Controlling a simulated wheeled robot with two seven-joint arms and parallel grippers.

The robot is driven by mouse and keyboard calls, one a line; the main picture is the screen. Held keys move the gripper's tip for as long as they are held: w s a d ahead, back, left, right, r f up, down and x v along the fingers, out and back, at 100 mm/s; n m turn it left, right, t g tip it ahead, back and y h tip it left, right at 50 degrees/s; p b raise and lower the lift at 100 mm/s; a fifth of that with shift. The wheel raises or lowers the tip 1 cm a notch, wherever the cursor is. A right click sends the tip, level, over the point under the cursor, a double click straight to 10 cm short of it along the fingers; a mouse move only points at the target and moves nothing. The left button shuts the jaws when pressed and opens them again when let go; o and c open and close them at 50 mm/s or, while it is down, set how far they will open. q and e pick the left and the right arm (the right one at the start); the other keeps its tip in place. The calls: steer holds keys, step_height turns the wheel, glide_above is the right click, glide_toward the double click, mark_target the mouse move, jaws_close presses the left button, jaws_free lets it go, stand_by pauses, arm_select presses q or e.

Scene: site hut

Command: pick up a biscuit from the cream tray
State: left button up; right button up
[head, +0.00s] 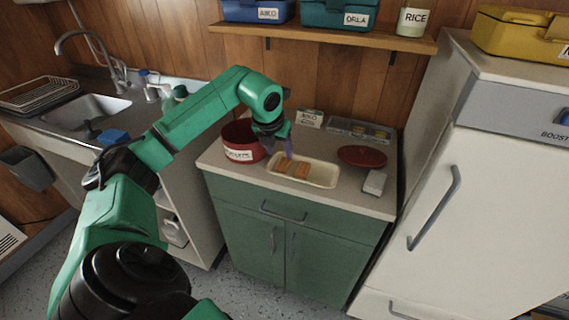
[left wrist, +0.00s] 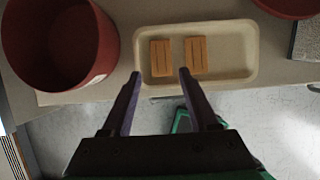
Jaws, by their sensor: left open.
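The cream tray (head: 318,175) lies on the counter of the green cabinet, and it also shows in the left wrist view (left wrist: 235,62). Two rectangular brown biscuits lie side by side in its left half: a left biscuit (left wrist: 161,58) and a right biscuit (left wrist: 196,55). In the head view they show as small orange-brown blocks (head: 301,170). My left gripper (head: 289,156) is above the tray's left part, pointing down. In the left wrist view its two fingers (left wrist: 158,74) are apart with nothing held between them. My right gripper is not in view.
A red tin (head: 241,142) with a label stands open just left of the tray. A dark red lid (head: 362,156) and a pale grey block (head: 375,182) lie to the right. A clear container (head: 358,131) and a small sign (head: 309,118) stand behind.

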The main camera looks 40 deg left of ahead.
mark_target(283, 164)
arm_select(q)
steer(key=p+x, duration=0.2)
steer(key=x, duration=0.3)
steer(key=shift+f, duration=0.25)
steer(key=shift+w+f, duration=0.2)
steer(key=shift+f, duration=0.25)
jaws_close()
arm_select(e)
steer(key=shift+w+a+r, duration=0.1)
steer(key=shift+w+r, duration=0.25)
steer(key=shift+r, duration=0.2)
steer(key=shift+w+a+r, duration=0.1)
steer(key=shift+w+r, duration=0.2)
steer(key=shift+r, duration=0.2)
